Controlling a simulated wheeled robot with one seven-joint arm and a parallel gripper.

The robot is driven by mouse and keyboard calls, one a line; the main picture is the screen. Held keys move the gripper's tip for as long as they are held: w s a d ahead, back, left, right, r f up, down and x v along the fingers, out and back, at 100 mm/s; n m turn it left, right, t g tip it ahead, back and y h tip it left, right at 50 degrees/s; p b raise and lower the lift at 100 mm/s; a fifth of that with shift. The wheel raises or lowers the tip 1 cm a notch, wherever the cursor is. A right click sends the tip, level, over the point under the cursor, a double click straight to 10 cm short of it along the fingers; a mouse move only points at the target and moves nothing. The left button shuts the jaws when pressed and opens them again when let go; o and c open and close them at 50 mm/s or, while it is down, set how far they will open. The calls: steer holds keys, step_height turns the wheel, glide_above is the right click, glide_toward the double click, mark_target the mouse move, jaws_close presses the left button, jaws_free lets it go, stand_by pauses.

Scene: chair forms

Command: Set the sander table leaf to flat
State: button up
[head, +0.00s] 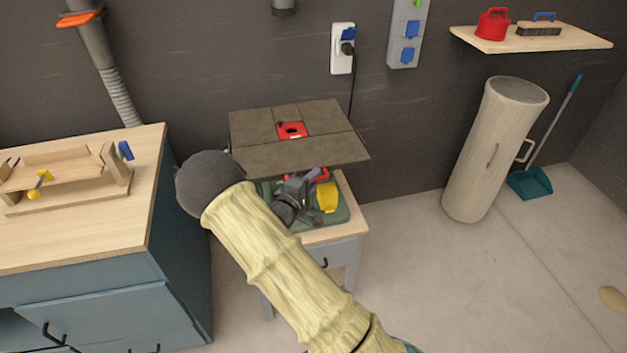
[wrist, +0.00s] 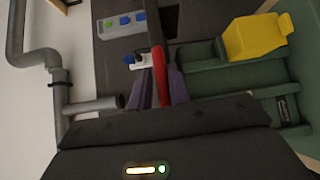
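The sander table leaf looks to be the dark square panel (head: 273,155) with a red insert (head: 292,130), above the small bench; I cannot tell whether it lies level. Under its front edge is a green base (head: 345,212) with a yellow block (head: 327,197), which also shows in the wrist view (wrist: 254,38). My gripper (wrist: 161,75) is at this machine, partly hidden by my arm in the head view. Its purple fingers stand apart, one on each side of a red bar (wrist: 157,58). Whether they press on it cannot be told.
A workbench (head: 75,225) with a wooden jig (head: 70,178) stands at left. A plugged-in socket (head: 342,48) and a switch panel (head: 407,35) are on the wall behind. A pale cylinder (head: 487,150) and a teal dustpan (head: 530,183) stand at right. The floor at lower right is mostly clear.

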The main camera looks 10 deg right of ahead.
steer(key=o, duration=0.3)
steer(key=shift+r, duration=0.2)
steer(key=shift+f, duration=0.1)
steer(key=shift+a, duration=0.1)
steer(key=shift+s+a+f, duration=0.1)
steer(key=shift+s+a, duration=0.1)
steer(key=shift+s, duration=0.05)
steer(key=b+v, duration=0.1)
steer(key=v, duration=1.5)
steer(key=shift+s+a+b, duration=0.25)
steer(key=shift+b, duration=0.05)
steer(key=shift+w+d+r, duration=0.1)
steer(key=shift+r, duration=0.15)
